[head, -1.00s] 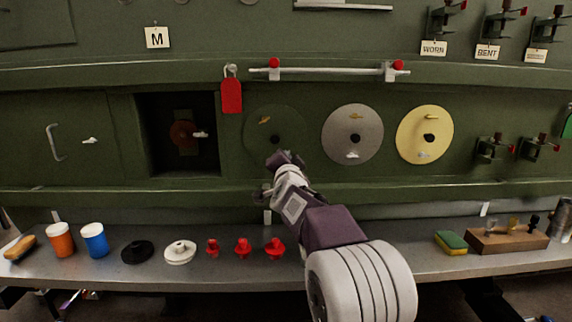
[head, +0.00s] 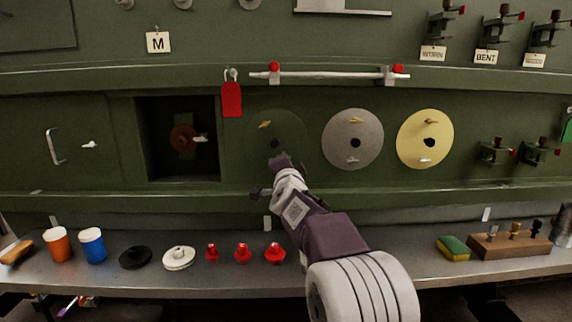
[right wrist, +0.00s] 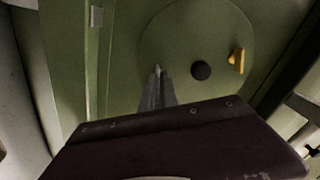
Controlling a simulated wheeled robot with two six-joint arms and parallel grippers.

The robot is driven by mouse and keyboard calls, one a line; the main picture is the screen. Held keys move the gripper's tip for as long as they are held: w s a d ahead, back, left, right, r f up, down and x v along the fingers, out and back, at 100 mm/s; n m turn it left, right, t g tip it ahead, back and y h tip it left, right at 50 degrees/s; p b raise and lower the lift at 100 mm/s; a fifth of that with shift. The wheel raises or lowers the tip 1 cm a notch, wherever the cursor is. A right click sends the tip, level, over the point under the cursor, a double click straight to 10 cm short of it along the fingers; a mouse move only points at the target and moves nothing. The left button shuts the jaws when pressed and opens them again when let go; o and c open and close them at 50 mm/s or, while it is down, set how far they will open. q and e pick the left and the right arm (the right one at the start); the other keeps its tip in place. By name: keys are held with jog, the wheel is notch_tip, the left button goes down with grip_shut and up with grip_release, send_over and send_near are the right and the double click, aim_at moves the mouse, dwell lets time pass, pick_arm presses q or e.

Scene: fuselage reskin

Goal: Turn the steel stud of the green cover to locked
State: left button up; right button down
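The green cover (head: 295,128) is a round disc set in the dark green panel, with a brass stud (head: 264,124) near its top and a dark centre hole. My right gripper (head: 279,158) is at the cover's lower edge and hides the steel stud in the head view. In the right wrist view the cover (right wrist: 205,25) shows its brass stud (right wrist: 237,60) and black hole (right wrist: 201,70). There the right gripper's fingers (right wrist: 157,76) are close together, with a thin light sliver of the steel stud (right wrist: 157,69) between their tips. My left gripper is out of view.
A grey disc (head: 338,130) and a yellow disc (head: 411,138) sit right of the green cover. An open square recess (head: 152,125) lies left of it. A red tag (head: 231,100) and a white rail (head: 330,72) are above. Cups and red plugs stand on the shelf (head: 350,250).

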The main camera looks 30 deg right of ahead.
jog(key=c, duration=1.6)
grip_release()
jog(key=v, duration=0.9)
